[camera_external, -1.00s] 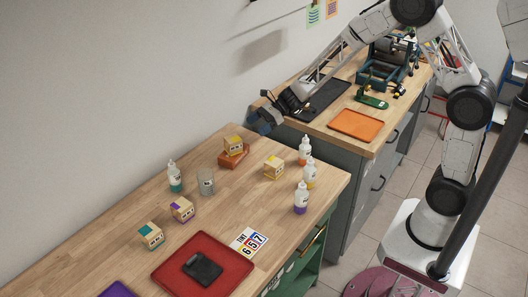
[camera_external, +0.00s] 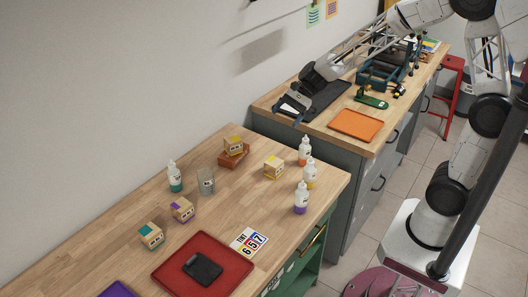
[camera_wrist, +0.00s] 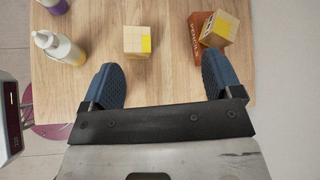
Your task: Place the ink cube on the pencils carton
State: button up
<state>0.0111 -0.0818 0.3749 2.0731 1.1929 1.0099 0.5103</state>
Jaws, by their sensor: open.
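The orange-brown pencils carton (camera_external: 233,160) lies on the near wooden table, and its lettering shows in the wrist view (camera_wrist: 195,40). A wooden cube with a yellow patch (camera_external: 234,146) rests on top of the carton; it also shows in the wrist view (camera_wrist: 219,29). I cannot read which cube is the ink one. Another yellow-patched cube (camera_external: 274,167) stands on the table to the right, also in the wrist view (camera_wrist: 138,41). My gripper (camera_external: 285,110) is open and empty, apart from the cubes and carton, at the black tray's near end in the external view.
A purple-patched cube (camera_external: 183,209) and a teal-patched cube (camera_external: 151,236) stand at the front left. Dropper bottles (camera_external: 304,151) line the right side, and a glass (camera_external: 206,181) stands mid-table. A red tray (camera_external: 165,277) lies in front. The second table holds an orange tray (camera_external: 356,123).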

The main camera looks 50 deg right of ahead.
jog(key=s+d+r+n+h, duration=0.3)
jog(key=s+d+n, duration=0.1)
jog(key=s, duration=0.6)
jog(key=s+d+r+n+h, duration=0.2)
jog(key=s+d+n+h, duration=0.2)
jog(key=s, duration=0.7)
jog(key=s+d+r+n+h, duration=0.3)
jog(key=s+d+n, duration=0.2)
jog(key=s, duration=0.6)
jog(key=shift+d+r+n+t+h, duration=0.3)
jog(key=shift+n, duration=0.7)
